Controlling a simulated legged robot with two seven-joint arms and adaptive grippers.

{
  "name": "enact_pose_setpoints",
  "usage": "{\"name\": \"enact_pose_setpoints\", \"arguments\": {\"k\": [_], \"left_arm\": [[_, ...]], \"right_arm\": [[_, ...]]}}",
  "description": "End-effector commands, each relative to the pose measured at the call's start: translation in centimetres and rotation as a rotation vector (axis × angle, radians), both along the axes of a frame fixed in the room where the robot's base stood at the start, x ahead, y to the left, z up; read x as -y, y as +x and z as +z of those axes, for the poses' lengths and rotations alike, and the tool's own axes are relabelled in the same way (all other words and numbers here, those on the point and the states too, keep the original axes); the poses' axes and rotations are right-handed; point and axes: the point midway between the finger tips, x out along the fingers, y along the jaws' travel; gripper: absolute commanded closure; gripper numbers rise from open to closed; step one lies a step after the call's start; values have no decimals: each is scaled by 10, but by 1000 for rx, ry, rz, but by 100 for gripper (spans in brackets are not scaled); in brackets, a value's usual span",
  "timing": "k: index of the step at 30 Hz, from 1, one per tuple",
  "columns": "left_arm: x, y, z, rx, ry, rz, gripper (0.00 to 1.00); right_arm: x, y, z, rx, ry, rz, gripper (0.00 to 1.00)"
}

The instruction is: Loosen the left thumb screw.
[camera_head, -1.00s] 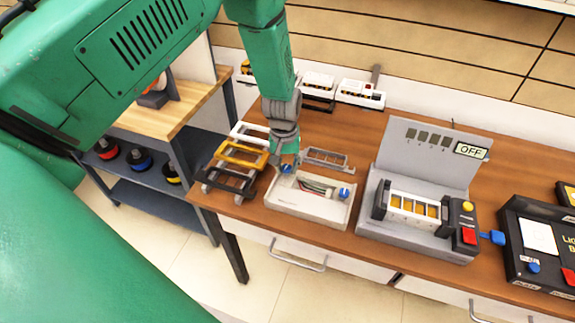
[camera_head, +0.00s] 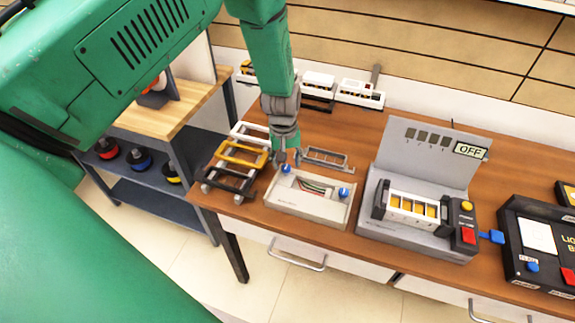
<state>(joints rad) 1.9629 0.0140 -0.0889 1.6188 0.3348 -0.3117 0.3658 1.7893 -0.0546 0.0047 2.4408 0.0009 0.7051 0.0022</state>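The left thumb screw (camera_head: 286,169) is a small blue knob at the left end of a light grey open box (camera_head: 300,209) on the wooden table. A second blue thumb screw (camera_head: 344,192) sits at the box's right end. Red and dark wires (camera_head: 318,187) lie inside the box. My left gripper (camera_head: 287,160) points down just above the left screw. Its fingertips look apart, with nothing visible between them, and the screw shows below them. My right gripper is not in view.
Stacked white, yellow and black frames (camera_head: 236,153) stand close on the left. A loose grey frame (camera_head: 326,159) lies behind the box. A grey fixture marked OFF (camera_head: 425,165) and a black box (camera_head: 540,245) stand to the right.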

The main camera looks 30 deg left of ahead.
Motion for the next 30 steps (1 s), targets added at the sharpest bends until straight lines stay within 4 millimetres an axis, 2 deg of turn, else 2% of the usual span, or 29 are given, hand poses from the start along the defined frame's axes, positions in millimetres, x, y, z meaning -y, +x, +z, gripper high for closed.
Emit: {"name": "enact_pose_setpoints", "arguments": {"k": [8,12,17,24,30], "left_arm": [[3,-4,-4,-15,-5,-4,57],[4,-4,3,-16,-6,-5,57],[3,-5,31,-13,-6,-5,57],[0,-6,82,-12,-5,-2,57],[-1,-7,108,-12,-5,-2,57]], "right_arm": [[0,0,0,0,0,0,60],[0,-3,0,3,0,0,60],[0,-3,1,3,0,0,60],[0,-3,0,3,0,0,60],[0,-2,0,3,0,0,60]]}}
